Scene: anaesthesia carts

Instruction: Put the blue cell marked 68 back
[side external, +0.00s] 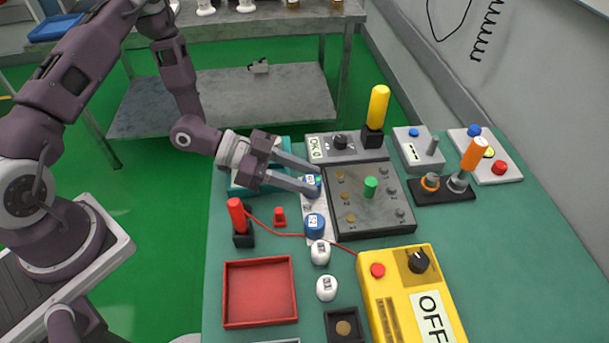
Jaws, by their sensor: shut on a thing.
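My gripper (317,181) reaches in from the left above the table, with its two fingers on either side of a blue cell (310,184). The fingers are shut on this cell and hide part of it; its white label is too small to read. The cell is over the far part of a pale strip (310,211), beside the dark panel's left edge. I cannot tell whether it touches the strip. A second blue cell (315,226) with a white label stands upright at the strip's near end, apart from my gripper; its number is not clearly legible.
A dark panel (382,218) with a green knob lies right of the gripper. Two white cells (320,253), a red tray (260,291) and a yellow OFF box (393,297) are nearer. A red cable (288,234) crosses the table. Free table lies at the right.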

